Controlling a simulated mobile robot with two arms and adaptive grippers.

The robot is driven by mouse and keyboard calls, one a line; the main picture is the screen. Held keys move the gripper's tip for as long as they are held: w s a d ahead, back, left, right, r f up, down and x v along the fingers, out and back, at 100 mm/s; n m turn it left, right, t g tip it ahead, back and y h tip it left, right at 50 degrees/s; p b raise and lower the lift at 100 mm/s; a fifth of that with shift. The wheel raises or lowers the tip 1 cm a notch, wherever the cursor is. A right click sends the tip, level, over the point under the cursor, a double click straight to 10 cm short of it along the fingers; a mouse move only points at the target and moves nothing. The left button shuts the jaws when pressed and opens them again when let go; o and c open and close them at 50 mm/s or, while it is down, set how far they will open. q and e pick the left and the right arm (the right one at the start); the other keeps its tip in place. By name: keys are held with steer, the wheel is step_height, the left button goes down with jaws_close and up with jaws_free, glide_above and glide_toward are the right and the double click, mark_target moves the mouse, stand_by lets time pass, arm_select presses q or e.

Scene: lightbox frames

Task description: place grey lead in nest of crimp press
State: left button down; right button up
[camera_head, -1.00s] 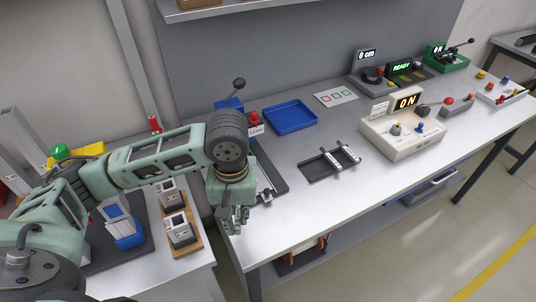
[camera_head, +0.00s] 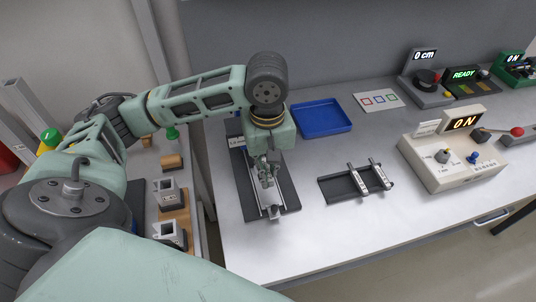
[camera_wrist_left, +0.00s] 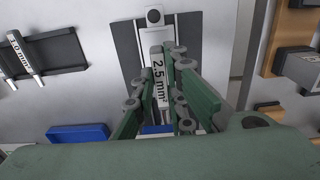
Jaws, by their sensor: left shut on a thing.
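My left gripper (camera_head: 266,175) points down over a dark plate (camera_head: 292,197) with a silver rail at the front left of the bench. In the left wrist view its green fingers (camera_wrist_left: 168,95) close around a pale grey bar (camera_wrist_left: 159,72) labelled 2.5 mm². The bar lies lengthwise over the plate; its lower end is hidden by the fingers. I cannot tell whether it rests on the rail or is lifted. I cannot make out for sure which device is the crimp press, nor its nest. My right gripper is not in view.
A black rack (camera_head: 336,189) with silver bars lies to the right; one reads 1.0 mm² in the wrist view (camera_wrist_left: 24,54). A blue tray (camera_head: 322,118) stands behind. A cream box (camera_head: 447,158) reading ON stands right. Bench is clear between them.

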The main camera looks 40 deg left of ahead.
mark_target(268, 191)
arm_select(q)
step_height(268, 191, down, 3)
steer(key=shift+w+r, duration=0.1)
steer(key=shift+f, duration=2.15)
steer(key=shift+f, duration=0.1)
steer(key=c, duration=1.8)
jaws_free()
steer(key=shift+o, duration=0.2)
step_height(268, 191, up, 12)
steer(key=shift+f, duration=0.25)
steer(key=shift+r, duration=0.4)
